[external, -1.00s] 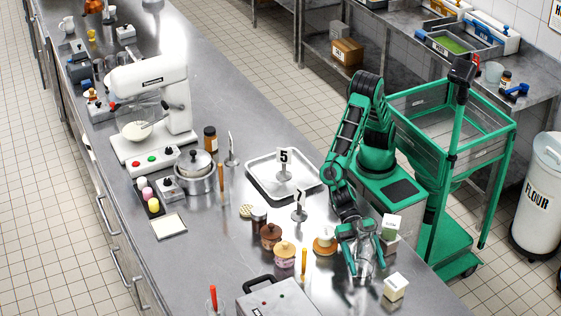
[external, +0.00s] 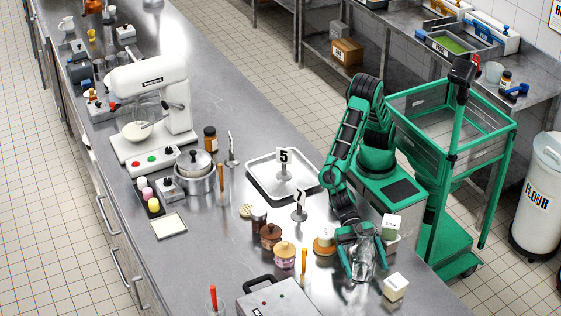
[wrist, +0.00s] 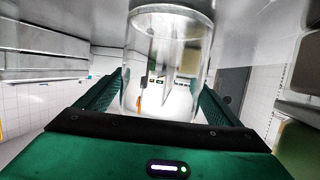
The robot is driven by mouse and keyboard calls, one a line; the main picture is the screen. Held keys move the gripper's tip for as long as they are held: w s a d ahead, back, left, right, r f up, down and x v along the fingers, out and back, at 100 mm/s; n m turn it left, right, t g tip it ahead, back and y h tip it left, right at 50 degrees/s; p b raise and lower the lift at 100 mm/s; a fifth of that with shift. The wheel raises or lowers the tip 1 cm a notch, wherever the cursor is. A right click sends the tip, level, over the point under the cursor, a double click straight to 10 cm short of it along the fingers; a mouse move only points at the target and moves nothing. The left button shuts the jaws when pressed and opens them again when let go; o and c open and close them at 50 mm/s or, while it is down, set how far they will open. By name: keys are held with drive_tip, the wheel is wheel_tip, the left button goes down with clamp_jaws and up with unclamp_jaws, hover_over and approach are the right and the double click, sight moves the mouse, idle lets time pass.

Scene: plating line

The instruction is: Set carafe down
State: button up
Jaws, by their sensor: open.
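The clear glass carafe (external: 364,262) stands on the steel counter at the lower right in the external view. My gripper (external: 361,272) is open around it, with one green finger on each side. In the wrist view the carafe (wrist: 170,60) fills the space between the fingers of my gripper (wrist: 162,98). A gap shows on the right between glass and finger; on the left I cannot tell if they touch. The carafe's base is hard to make out through the glass and fingers.
A white box (external: 396,287) stands right of the carafe, and another carton (external: 391,224) is behind it. A grey appliance (external: 278,299) sits at the front.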

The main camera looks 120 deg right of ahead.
drive_tip(key=v, duration=1.1)
drive_tip(key=shift+d+r, duration=0.15)
drive_tip(key=shift+d, duration=0.2)
